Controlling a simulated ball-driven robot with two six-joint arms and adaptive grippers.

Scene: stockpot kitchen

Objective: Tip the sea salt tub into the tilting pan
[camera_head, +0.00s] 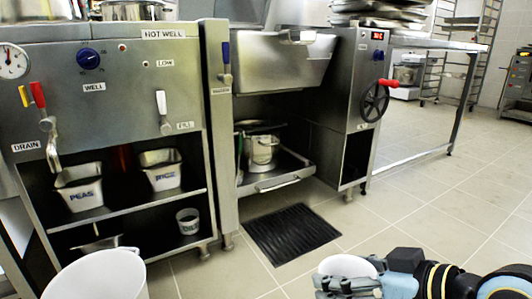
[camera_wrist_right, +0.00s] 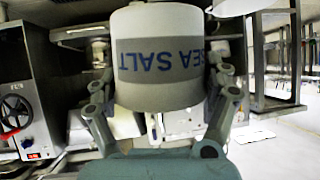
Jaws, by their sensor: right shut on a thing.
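The sea salt tub is a white round tub with blue "SEA SALT" lettering. In the right wrist view the tub (camera_wrist_right: 157,60) sits between both fingers, its lettering upside down in that picture. In the head view only a white part of the tub (camera_head: 346,266) shows, low at the bottom right. My right gripper (camera_head: 348,284) is shut on it, away from the pan and nearer to me. The tilting pan (camera_head: 280,62) is a steel vessel at the upper middle, beside a cabinet with a handwheel (camera_head: 375,102). Its inside is mostly hidden. My left gripper is out of view.
The hot well unit (camera_head: 110,85) stands left, with labelled tubs (camera_head: 79,190) on its shelf. A white bin-like thing (camera_head: 100,275) is at the bottom left. A black mat (camera_head: 292,233) lies before the pan. A steel table (camera_head: 437,43) stands right; tiled floor before it is clear.

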